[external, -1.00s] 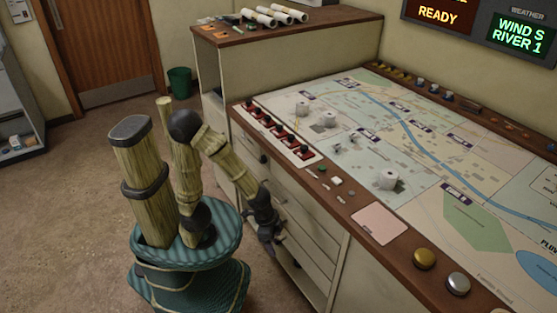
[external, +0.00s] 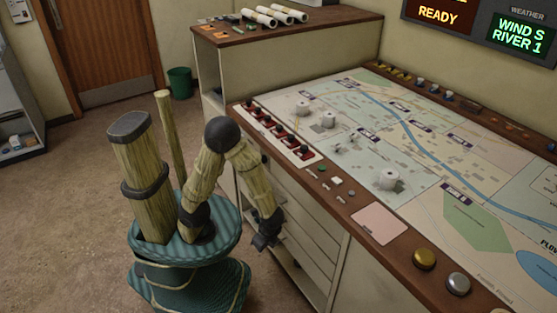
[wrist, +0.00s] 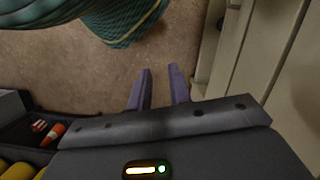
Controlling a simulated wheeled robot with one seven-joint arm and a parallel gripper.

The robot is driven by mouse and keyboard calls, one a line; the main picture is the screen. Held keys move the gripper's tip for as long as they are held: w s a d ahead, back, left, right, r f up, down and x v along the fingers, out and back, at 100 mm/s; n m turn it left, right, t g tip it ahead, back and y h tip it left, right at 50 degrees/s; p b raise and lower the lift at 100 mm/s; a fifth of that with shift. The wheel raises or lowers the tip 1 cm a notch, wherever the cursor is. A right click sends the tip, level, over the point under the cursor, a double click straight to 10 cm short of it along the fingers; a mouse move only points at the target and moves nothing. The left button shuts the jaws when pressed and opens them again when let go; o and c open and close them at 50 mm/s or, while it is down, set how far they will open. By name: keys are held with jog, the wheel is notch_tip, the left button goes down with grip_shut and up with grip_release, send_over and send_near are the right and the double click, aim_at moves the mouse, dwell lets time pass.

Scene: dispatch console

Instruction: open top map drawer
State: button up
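The cream drawer fronts (external: 306,213) form a stack in the side of the map console, below its brown edge. The top front (external: 283,177) looks shut, but my forearm covers its left part and any handle there. My gripper (external: 265,242) hangs low in front of the stack, left of the lower fronts. In the wrist view its two purple-grey fingers (wrist: 159,86) stand apart with bare floor between them. It is open and empty. The pale fronts (wrist: 262,60) run along the right of the wrist view, apart from the fingers.
The map table (external: 440,150) has red switches (external: 280,130) along its left edge. A taller cabinet (external: 285,58) stands behind. A green bin (external: 180,82) is by the door. A dark compartment with an orange cone (wrist: 53,133) shows lower left in the wrist view. The left floor is clear.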

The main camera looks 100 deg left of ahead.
jog(key=s+a+f+m+t+y+p, duration=0.1)
jog(key=a+m+y+p, duration=0.3)
jog(key=m+y, duration=0.5)
jog(key=s+a+f+m+t+y+p, duration=0.1)
jog(key=a+m+y+p, duration=0.4)
jog(key=m, duration=1.5)
jog(key=s+a+f+y, duration=0.1)
jog(key=s+y, duration=0.1)
jog(key=y, duration=0.2)
jog(key=shift+a, duration=0.3)
jog(key=shift+a+f, duration=0.1)
jog(key=a, duration=0.5)
jog(key=a+r, duration=0.1)
jog(key=a, duration=0.5)
jog(key=a+r, duration=0.1)
jog(key=a, duration=0.5)
jog(key=shift+s+r, duration=0.15)
jog(key=shift+c, duration=0.4)
grip_shut()
